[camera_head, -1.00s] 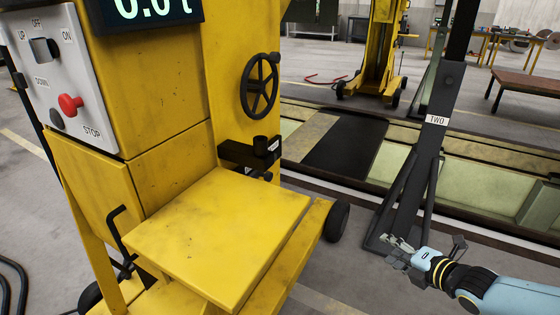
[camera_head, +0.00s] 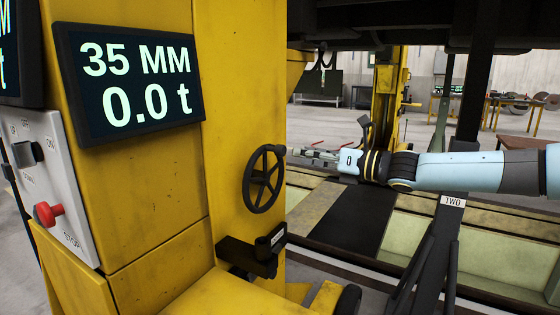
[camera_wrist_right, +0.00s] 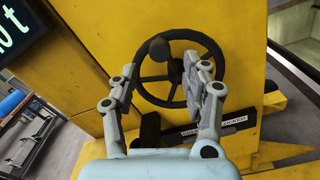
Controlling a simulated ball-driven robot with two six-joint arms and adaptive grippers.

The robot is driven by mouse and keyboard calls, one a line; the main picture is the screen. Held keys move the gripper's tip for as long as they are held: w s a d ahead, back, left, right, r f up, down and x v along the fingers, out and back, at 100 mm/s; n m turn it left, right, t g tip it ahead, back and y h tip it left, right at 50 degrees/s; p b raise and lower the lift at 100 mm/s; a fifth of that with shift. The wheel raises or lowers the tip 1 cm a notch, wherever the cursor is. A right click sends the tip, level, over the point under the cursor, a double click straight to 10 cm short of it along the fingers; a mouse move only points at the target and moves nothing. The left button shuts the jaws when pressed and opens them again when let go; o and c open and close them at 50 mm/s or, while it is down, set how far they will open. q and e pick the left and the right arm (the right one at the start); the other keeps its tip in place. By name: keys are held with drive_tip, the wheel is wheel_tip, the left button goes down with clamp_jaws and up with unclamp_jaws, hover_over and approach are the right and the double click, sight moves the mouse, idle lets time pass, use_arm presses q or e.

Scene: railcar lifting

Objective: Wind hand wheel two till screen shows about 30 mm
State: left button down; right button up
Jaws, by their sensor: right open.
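The black hand wheel (camera_head: 264,179) is on the side of the yellow lifting column; no number shows on it. The screen (camera_head: 128,83) reads 35 MM and 0.0 t. My right gripper (camera_head: 308,153) reaches in from the right, close to the wheel's upper right rim. In the right wrist view, my right gripper (camera_wrist_right: 163,75) is open, and the wheel (camera_wrist_right: 180,94) lies ahead of it. The wheel's round knob (camera_wrist_right: 159,49) shows between the fingertips; I cannot tell whether they touch it. My left gripper is not in view.
A dark post (camera_head: 463,160) bears the label TWO (camera_head: 452,201). A control box (camera_head: 45,180) with a red stop button (camera_head: 48,213) is at the left. A black bracket (camera_head: 250,256) juts out below the wheel. A dark vehicle underside (camera_head: 400,30) hangs above.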

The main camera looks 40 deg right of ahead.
sight(284, 151)
drive_tip(key=b+x, duration=0.4)
drive_tip(key=shift+w+f, duration=0.15)
drive_tip(key=shift+w+a+r+p, duration=0.2)
drive_tip(key=shift+w+r+p, duration=0.15)
drive_tip(key=shift+w, duration=0.25)
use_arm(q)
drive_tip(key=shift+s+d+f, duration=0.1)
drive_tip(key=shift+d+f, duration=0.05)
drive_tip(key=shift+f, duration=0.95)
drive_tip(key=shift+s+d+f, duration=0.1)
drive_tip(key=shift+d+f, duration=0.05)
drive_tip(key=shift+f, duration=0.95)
use_arm(e)
drive_tip(key=shift+x, duration=0.75)
drive_tip(key=shift+f, duration=0.15)
drive_tip(key=shift+c, duration=0.4)
clamp_jaws()
